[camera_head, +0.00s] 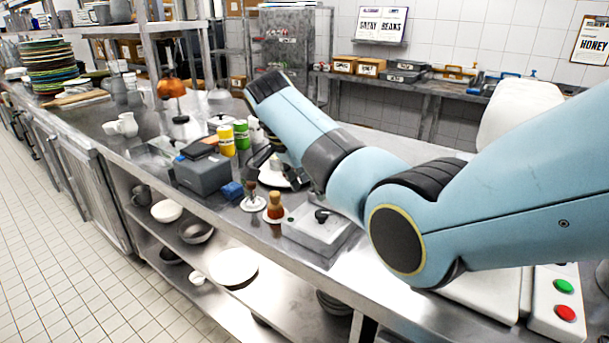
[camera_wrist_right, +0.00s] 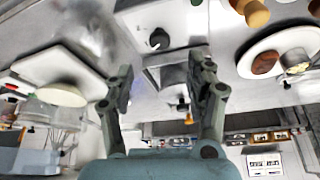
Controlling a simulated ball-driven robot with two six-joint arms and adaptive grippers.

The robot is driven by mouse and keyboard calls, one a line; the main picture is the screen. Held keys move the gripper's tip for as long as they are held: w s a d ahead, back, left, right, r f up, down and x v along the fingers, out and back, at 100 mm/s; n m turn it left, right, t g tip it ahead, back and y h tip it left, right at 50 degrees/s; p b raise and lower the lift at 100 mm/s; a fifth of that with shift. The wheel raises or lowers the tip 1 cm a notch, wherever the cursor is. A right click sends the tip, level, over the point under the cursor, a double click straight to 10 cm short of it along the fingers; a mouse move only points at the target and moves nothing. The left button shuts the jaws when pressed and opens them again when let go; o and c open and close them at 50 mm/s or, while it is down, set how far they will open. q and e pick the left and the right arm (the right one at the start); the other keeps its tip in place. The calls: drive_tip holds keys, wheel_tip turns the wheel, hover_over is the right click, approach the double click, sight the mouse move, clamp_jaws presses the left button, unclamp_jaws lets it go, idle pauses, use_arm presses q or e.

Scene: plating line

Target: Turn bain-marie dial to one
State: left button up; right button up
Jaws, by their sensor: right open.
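The bain-marie's black dial (camera_head: 322,214) sits on top of a low steel unit (camera_head: 312,236) at the counter's front edge. In the right wrist view the dial (camera_wrist_right: 158,39) is a round black knob on a pale panel, ahead of the fingers and clear of them. My right gripper (camera_head: 282,172) is partly hidden by its own arm and lies over the counter behind the unit. In the wrist view its two fingers (camera_wrist_right: 163,82) are spread wide with nothing held between them. My left gripper is not in view. The dial's pointer setting is too small to read.
A dark grey box (camera_head: 203,173), yellow (camera_head: 227,140) and green bottles and a blue cloth (camera_head: 232,190) stand left of the unit. A round white plate (camera_wrist_right: 278,52) is right of the dial in the wrist view.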

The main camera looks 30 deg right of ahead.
drive_tip(key=shift+v, duration=1.7)
